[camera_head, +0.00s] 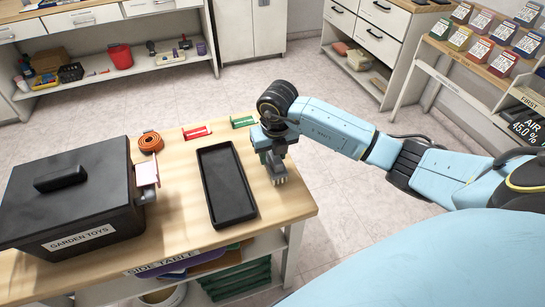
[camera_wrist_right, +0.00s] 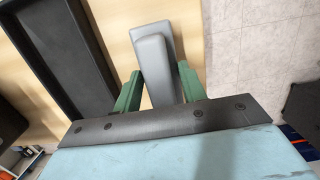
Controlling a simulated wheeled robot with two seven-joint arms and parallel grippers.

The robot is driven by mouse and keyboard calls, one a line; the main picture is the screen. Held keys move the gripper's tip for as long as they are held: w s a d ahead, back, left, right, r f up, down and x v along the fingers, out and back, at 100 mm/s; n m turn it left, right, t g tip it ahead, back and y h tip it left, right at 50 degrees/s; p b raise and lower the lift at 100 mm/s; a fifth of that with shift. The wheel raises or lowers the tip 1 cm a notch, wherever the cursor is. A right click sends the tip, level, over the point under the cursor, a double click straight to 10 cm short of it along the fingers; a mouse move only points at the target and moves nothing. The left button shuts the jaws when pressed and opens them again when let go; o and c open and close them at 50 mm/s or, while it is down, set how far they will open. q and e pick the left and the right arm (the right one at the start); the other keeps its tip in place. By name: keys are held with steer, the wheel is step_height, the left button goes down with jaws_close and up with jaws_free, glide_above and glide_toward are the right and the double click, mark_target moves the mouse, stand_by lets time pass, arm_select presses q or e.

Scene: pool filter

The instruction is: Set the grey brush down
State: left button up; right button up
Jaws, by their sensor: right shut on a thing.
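My right gripper (camera_head: 273,158) is over the right part of the wooden side table (camera_head: 285,208), just right of the black tray (camera_head: 228,186). It is shut on the grey brush (camera_head: 280,178), whose lower end shows beneath the fingers. In the right wrist view the grey brush (camera_wrist_right: 153,62) stands between the two green fingers of my right gripper (camera_wrist_right: 160,82). The black tray (camera_wrist_right: 62,50) lies beside it on the left, apart from the brush. I cannot tell whether the brush touches the tabletop. My left gripper is out of view.
A black box labelled GARDEN TOYS (camera_head: 70,205) fills the table's left. An orange coil (camera_head: 151,142), a red item (camera_head: 197,132) and a green item (camera_head: 242,121) lie along the back edge. The black tray is empty. Bare wood lies right of it, near the table's right edge.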

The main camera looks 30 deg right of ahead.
steer(key=shift+f, duration=0.6)
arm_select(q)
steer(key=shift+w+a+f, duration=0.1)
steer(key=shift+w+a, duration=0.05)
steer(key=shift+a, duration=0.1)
arm_select(e)
steer(key=shift+f, duration=0.1)
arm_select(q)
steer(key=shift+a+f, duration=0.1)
arm_select(e)
steer(key=o, duration=0.9)
steer(key=shift+o, duration=0.2)
